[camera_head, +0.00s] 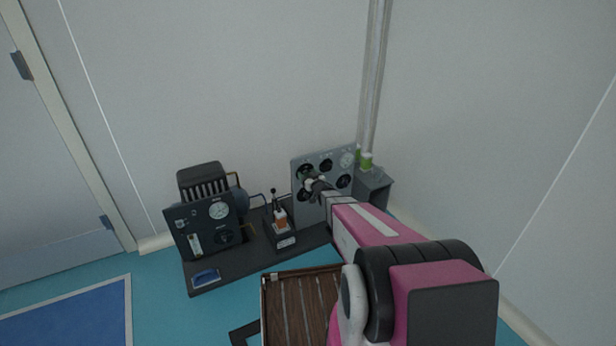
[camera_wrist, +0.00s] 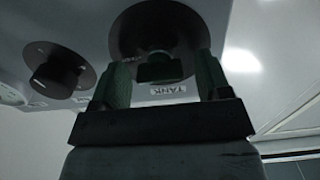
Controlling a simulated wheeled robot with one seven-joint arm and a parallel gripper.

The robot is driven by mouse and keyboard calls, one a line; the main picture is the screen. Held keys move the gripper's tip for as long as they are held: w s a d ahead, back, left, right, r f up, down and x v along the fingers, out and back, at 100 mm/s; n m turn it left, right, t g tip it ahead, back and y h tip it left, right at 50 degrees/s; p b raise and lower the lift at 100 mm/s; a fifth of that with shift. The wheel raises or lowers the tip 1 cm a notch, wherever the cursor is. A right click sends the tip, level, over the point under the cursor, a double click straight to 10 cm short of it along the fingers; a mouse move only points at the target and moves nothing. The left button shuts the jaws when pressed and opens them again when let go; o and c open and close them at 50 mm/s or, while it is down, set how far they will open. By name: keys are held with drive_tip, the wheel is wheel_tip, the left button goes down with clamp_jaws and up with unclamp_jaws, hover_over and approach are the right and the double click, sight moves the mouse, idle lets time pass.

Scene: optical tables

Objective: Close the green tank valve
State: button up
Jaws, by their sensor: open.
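The tank valve (camera_wrist: 160,68) is a dark greenish knob on a round black disc in the wrist view, with a "TANK" label beside it. The disc sits on a grey panel (camera_head: 308,212), which stands at the centre of the head view. My gripper (camera_wrist: 163,78) is open, with one finger on each side of the knob; I cannot tell whether either finger touches it. In the head view my gripper (camera_head: 313,184) is in front of the panel and hides part of its face, including the tank knob.
Another black knob (camera_wrist: 58,72) is left of the valve in the wrist view. A dark apparatus with gauges (camera_head: 205,228) and a small unit with an orange part (camera_head: 281,225) stand left of the panel. A slatted wooden surface (camera_head: 300,300) is below my arm. Walls close in behind.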

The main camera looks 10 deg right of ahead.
drive_tip(key=c, duration=0.9)
drive_tip(key=shift+n, duration=0.3)
drive_tip(key=n, duration=0.3)
drive_tip(key=shift+n, duration=0.3)
drive_tip(key=n, duration=0.4)
drive_tip(key=shift+s+a+f+n, duration=0.1)
drive_tip(key=shift+n, duration=0.2)
drive_tip(key=n, duration=0.9)
drive_tip(key=shift+f, duration=0.15)
